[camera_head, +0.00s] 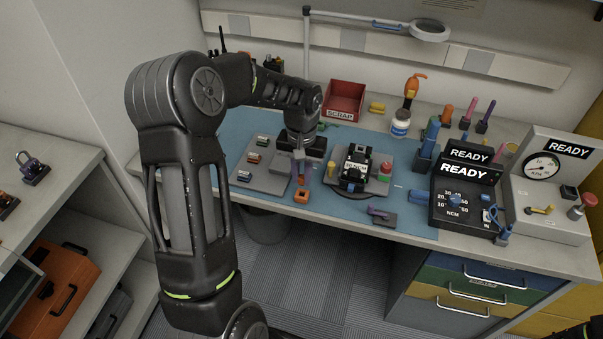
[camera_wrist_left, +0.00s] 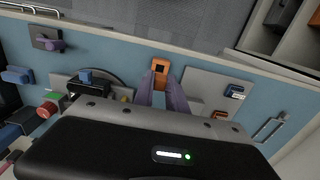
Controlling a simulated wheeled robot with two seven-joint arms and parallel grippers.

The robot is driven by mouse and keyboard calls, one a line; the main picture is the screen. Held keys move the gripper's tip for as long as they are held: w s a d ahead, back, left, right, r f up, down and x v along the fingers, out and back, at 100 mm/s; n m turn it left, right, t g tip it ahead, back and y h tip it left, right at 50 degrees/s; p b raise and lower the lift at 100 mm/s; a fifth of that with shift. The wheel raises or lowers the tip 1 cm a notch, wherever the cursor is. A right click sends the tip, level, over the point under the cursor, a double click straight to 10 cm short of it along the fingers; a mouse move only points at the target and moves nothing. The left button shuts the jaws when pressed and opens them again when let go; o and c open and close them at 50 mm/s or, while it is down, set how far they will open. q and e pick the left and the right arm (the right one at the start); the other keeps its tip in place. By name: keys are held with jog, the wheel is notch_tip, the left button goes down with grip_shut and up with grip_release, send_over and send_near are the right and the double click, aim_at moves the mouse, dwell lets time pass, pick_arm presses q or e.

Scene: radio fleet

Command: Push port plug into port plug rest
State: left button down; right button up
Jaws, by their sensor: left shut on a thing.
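My left gripper (camera_head: 299,174) reaches down over the front left of the blue mat. Its two purple-grey fingers, also in the left wrist view (camera_wrist_left: 162,88), are close together on a small orange piece (camera_wrist_left: 160,82), which I take for the port plug. The piece is mostly hidden between the fingers. Just past the fingertips is an orange block with a dark square opening (camera_wrist_left: 161,66), which looks like the port plug rest; it also shows in the head view (camera_head: 302,196). I cannot tell whether the plug touches it.
A grey plate with small parts (camera_head: 257,181) lies left of the gripper. A radio on a round stand (camera_head: 356,169) is to the right. A purple piece on a dark block (camera_head: 381,214) lies near the front edge. A red scrap bin (camera_head: 345,99) stands behind.

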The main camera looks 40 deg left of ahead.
aim_at(301, 184)
pick_arm(q)
jog(key=shift+f+b, duration=0.65)
jog(key=shift+f, duration=0.7)
jog(key=shift+b, duration=0.35)
dwell(0.9)
jog(key=shift+f+b, duration=1.1)
dwell(2.5)
jog(key=c, duration=0.8)
grip_release()
jog(key=shift+r, duration=0.15)
